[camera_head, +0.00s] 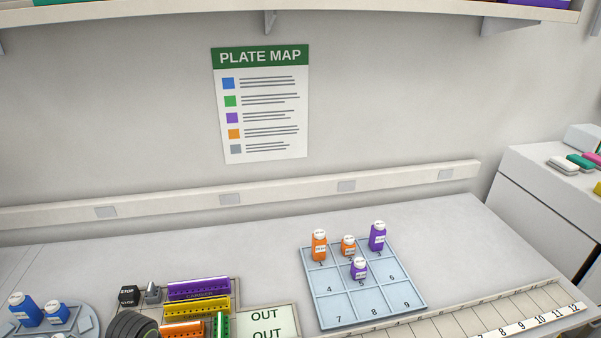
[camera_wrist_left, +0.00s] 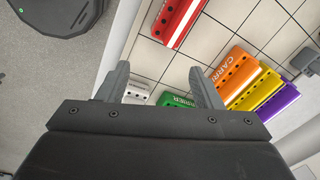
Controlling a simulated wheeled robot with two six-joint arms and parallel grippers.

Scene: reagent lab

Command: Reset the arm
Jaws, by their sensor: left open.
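My left gripper (camera_wrist_left: 160,80) shows in the left wrist view with its two grey fingers apart and nothing between them. Beyond the fingertips are a white carrier (camera_wrist_left: 136,90), a green carrier (camera_wrist_left: 174,100) and an orange carrier (camera_wrist_left: 228,68). The fingers' exact height above the bench is hard to tell. Neither gripper's fingers show in the head view. My right gripper is in neither view.
A numbered tray (camera_head: 375,310) holds orange and purple bottles in cells 1, 2, 3 and 5. Carriers, including a purple one (camera_head: 198,288), and an OUT mat (camera_head: 266,322) lie to its left. Blue bottles (camera_head: 26,309) stand far left. The bench behind the carriers is clear.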

